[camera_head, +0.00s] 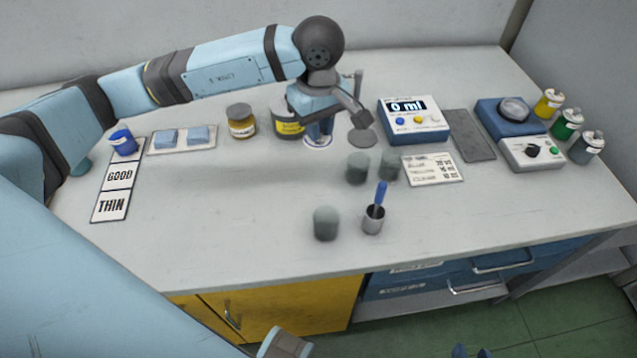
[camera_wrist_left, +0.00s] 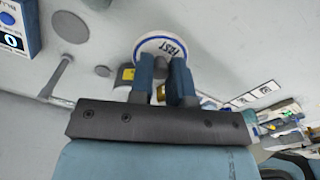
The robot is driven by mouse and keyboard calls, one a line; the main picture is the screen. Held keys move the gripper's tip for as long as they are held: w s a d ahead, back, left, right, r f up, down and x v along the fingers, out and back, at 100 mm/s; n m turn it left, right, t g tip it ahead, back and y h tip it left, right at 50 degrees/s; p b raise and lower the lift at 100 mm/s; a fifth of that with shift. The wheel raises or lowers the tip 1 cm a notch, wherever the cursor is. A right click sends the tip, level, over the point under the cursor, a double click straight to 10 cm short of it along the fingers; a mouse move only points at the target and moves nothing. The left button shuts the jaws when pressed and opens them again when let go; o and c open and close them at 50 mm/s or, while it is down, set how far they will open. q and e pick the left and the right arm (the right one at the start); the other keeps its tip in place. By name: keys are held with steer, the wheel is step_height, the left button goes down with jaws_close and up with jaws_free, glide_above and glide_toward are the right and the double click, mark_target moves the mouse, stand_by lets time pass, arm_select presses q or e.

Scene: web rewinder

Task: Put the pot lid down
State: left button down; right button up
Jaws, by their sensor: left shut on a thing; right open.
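My left gripper (camera_head: 319,136) is over the back middle of the table, above a white round spot with a blue rim (camera_wrist_left: 162,47) marked with lettering. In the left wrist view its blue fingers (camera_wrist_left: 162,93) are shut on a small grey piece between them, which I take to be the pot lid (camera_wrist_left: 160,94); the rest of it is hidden. A dark pot with a yellow label (camera_head: 288,123) stands just left of the gripper, partly covered by it. My right gripper (camera_head: 471,351) shows only its blue fingertips at the bottom edge, apart and empty, below table height.
Grey cylinders (camera_head: 326,223) and a cup with a blue stick (camera_head: 373,221) stand in front. The front left table is clear.

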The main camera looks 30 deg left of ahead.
arm_select(q)
glide_above(318, 191)
step_height(318, 191, down, 12)
steer(key=shift+w, duration=0.1)
step_height(318, 191, down, 4)
steer(key=shift+f, duration=0.15)
steer(key=shift+f+b, duration=0.1)
steer(key=shift+b, duration=0.2)
steer(key=c, duration=1.1)
jaws_free()
